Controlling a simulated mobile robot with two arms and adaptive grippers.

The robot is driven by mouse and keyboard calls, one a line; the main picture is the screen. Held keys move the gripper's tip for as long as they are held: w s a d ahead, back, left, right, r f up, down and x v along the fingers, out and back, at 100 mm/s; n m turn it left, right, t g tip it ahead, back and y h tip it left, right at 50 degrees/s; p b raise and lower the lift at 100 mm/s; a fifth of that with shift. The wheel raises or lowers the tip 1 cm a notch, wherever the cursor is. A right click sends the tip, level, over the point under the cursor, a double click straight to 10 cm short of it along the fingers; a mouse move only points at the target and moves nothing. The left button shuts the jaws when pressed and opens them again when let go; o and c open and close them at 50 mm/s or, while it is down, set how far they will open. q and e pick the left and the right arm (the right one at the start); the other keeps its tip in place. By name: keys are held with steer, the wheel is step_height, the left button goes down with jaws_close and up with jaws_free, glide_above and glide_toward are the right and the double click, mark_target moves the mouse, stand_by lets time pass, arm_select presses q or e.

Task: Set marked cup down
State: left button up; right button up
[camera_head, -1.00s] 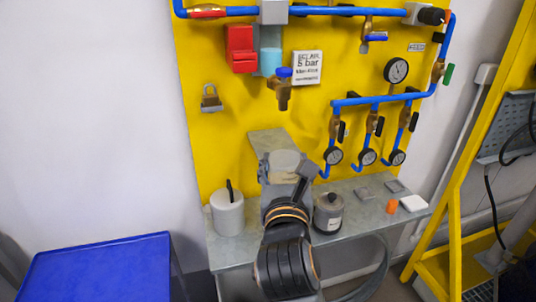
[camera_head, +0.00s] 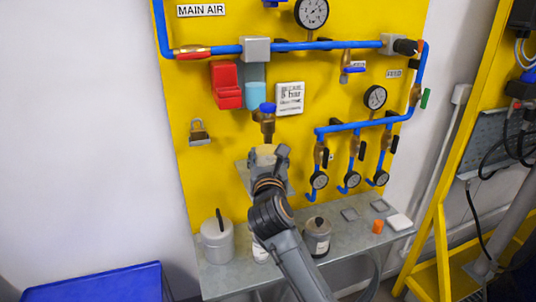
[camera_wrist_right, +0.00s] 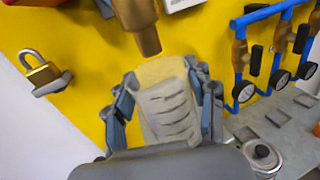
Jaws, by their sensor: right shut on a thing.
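My right gripper (camera_head: 268,157) is shut on the marked cup (camera_head: 263,153), a pale grey cup with a yellowish top. In the right wrist view the cup (camera_wrist_right: 166,108) shows several dark marks on its side, between the two fingers of the gripper (camera_wrist_right: 163,88). The cup looks roughly upright, just below the outlet of a brass tap (camera_head: 267,125) with a blue handle. The tap also shows in the right wrist view (camera_wrist_right: 138,22). Whether the cup touches the tap or the small grey plate (camera_head: 244,178) behind it, I cannot tell. My left gripper is not in view.
A grey bench (camera_head: 228,278) holds a lidded grey pot (camera_head: 216,243), a dark-lidded canister (camera_head: 317,238), a white container (camera_head: 260,253) partly behind my arm, and an orange piece (camera_head: 377,226). Blue pipes and gauges cover the yellow panel (camera_head: 215,160). A blue table (camera_head: 95,285) stands at left.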

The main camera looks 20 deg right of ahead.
steer(key=shift+w+d+f+p, duration=0.2)
steer(key=shift+w+f, duration=0.1)
steer(key=shift+w, duration=0.2)
steer(key=shift+w+d+f+p, duration=0.15)
steer(key=shift+w+f, duration=0.1)
steer(key=shift+w, duration=0.2)
steer(key=shift+f, duration=0.25)
steer(key=shift+s+a, duration=0.1)
steer(key=shift+f, duration=0.1)
steer(key=o, duration=0.9)
steer(key=shift+c, duration=0.2)
